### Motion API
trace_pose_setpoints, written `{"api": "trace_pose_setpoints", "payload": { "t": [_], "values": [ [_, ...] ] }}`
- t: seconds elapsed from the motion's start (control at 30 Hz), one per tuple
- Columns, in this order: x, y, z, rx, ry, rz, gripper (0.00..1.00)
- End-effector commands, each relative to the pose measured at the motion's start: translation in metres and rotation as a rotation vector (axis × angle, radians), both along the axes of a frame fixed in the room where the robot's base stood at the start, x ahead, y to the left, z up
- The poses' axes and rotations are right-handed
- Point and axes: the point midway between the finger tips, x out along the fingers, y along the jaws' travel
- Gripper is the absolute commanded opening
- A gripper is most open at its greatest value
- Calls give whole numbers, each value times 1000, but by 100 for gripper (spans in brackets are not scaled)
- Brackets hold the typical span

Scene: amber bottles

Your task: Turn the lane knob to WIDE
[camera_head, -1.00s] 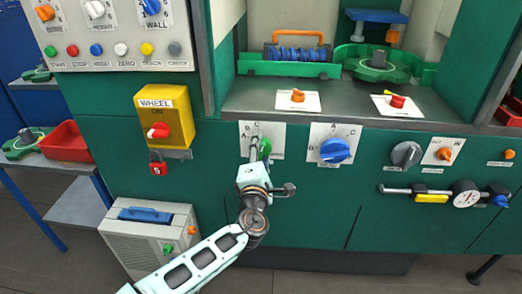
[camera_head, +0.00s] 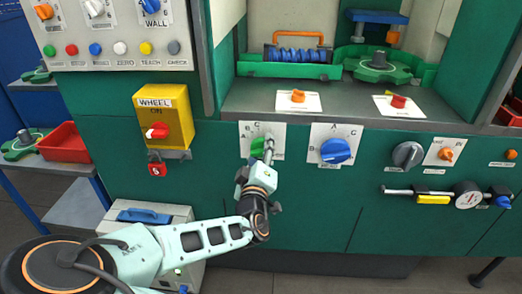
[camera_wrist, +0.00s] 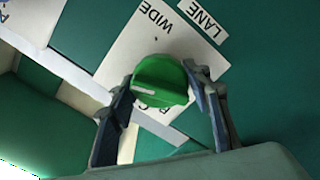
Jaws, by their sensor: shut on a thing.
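The green lane knob (camera_wrist: 163,83) sits on a white card (camera_wrist: 113,63) marked WIDE, with other letters, under a LANE label (camera_wrist: 203,20). Its white pointer mark faces the picture's left in the wrist view and does not line up with the WIDE lettering above. My gripper (camera_wrist: 160,78) is shut on the knob, a finger on either side. In the head view the green knob (camera_head: 257,147) is partly hidden by my gripper (camera_head: 265,153), on the card with letters A, B and C.
A blue knob (camera_head: 335,151) on its own card is close to the right. The yellow WHEEL switch box (camera_head: 178,103) with a red padlock (camera_head: 157,168) is to the left. The grey shelf edge (camera_head: 360,118) juts above the knob.

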Motion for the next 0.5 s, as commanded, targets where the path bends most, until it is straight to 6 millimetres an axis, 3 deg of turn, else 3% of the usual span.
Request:
{"api": "trace_pose_setpoints", "payload": {
  "t": [0.5],
  "values": [
    [2, -2, 2, 500, -26, -3, 20]
  ]
}}
